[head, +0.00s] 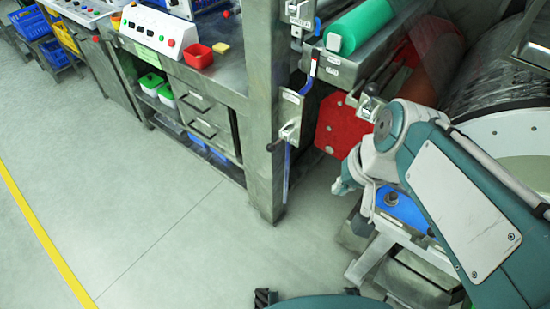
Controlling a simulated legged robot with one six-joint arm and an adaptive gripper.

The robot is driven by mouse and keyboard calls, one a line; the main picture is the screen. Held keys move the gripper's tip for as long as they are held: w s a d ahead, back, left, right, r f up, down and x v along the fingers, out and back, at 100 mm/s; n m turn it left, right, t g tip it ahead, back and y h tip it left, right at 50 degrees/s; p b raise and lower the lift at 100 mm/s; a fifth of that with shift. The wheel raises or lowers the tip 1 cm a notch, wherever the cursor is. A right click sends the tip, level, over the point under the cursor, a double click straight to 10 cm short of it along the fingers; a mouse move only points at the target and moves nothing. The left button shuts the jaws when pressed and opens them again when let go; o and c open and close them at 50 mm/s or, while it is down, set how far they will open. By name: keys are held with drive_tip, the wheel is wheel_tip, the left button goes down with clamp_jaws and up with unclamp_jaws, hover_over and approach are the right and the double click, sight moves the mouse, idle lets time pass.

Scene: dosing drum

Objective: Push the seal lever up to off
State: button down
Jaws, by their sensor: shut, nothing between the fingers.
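A second metal lever (278,143) sits lower on the post and sticks out to the left. The labels are too small to read, so I cannot tell which is the seal lever. My arm comes in from the right. The small pale end of it, my gripper (340,187), is right of and below both levers, apart from them, low beside the red guard. It is shut and empty; its fingers are hardly distinguishable.
A steel post (265,110) stands in the middle. A red plate (338,125) and a large drum (495,75) are behind my arm. A green roller (360,25) lies above. A bench with a control box (158,30) and red bin (198,56) is at left. Floor at lower left is clear.

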sight(278, 142)
drive_tip(key=w+a+f+m+g+y, duration=0.1)
drive_tip(key=w+a+f+m+y, duration=0.45)
drive_tip(key=w+f, duration=0.2)
drive_tip(key=w+a+f+m+g+y, duration=0.2)
drive_tip(key=w+a+f+m+y, duration=0.2)
drive_tip(key=w+f+m+y, duration=0.3)
drive_tip(key=w+d+f+m+t, duration=0.3)
drive_tip(key=f+m+t, duration=0.3)
drive_tip(key=f, duration=0.4)
drive_tip(key=w+d+f+m+t, duration=0.3)
drive_tip(key=w+f+m+t, duration=0.2)
drive_tip(key=f, duration=0.4)
drive_tip(key=shift+w+f+m+t+h, duration=0.35)
drive_tip(key=shift+m+t, duration=0.25)
drive_tip(key=shift+m, duration=0.45)
drive_tip(key=w+a+r, duration=0.4)
drive_tip(key=w+a, duration=0.3)
drive_tip(key=a, duration=0.1)
drive_tip(key=shift+r, duration=0.2)
